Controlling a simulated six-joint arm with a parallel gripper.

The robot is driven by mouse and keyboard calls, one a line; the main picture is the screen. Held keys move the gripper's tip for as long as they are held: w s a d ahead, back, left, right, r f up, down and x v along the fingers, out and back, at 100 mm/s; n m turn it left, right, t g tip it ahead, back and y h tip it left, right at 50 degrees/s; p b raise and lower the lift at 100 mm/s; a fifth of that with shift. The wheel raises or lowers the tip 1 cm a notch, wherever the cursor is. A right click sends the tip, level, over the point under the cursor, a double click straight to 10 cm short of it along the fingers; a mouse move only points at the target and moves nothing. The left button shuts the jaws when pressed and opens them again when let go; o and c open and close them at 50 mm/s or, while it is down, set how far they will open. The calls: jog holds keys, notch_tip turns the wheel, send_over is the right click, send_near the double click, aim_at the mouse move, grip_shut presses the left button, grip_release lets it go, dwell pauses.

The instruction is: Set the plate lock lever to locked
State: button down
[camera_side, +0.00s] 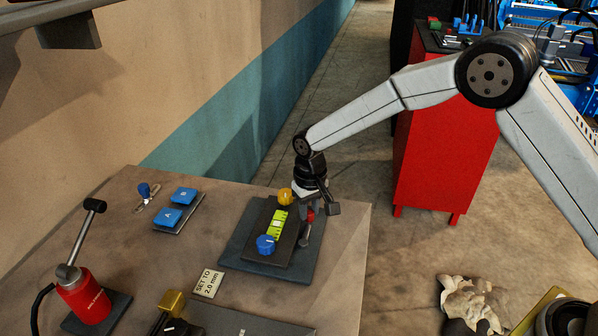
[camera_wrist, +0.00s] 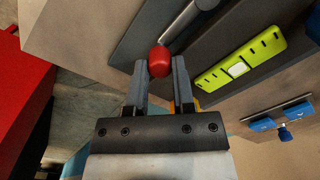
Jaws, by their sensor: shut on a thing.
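The plate lock lever shows in the wrist view as a grey rod (camera_wrist: 187,22) ending in a red knob (camera_wrist: 160,60). My gripper (camera_wrist: 159,71) has its two fingers on either side of the red knob and is shut on it. In the side view my gripper (camera_side: 309,218) points down at the right edge of the dark plate (camera_side: 258,246). I cannot read any lock marking.
A yellow-green spirit level (camera_side: 277,224) lies on the plate, with a yellow knob (camera_side: 285,196) and a blue knob (camera_side: 265,244) close by. A "SET TO 2.0 mm" card (camera_side: 208,284), blue A and B buttons (camera_side: 172,217) and a red jack (camera_side: 85,297) stand to the left.

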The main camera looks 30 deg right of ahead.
jog(key=shift+s+d, duration=0.1)
dwell(0.7)
jog(key=s+m, duration=0.1)
jog(key=m, duration=0.1)
jog(key=d+m, duration=0.1)
jog(key=m, duration=0.1)
jog(key=shift+s, duration=0.35)
jog(key=s+m, duration=0.1)
jog(key=m, duration=0.1)
jog(key=s+m, duration=0.1)
jog(key=m, duration=0.1)
jog(key=shift+s+d+m, duration=0.2)
jog(key=shift+d+m, duration=0.15)
jog(key=shift+m, duration=0.05)
jog(key=s+m, duration=0.1)
jog(key=m, duration=0.1)
jog(key=s+m, duration=0.1)
jog(key=m, duration=0.1)
jog(key=shift+s+a, duration=0.2)
jog(key=shift+s+a+m, duration=0.25)
jog(key=shift+s+m, duration=0.2)
jog(key=shift+m, duration=0.65)
jog(key=shift+s+a+m, duration=0.25)
jog(key=shift+s+m, duration=0.2)
jog(key=shift+m, duration=0.65)
jog(key=shift+c, duration=2.2)
grip_release()
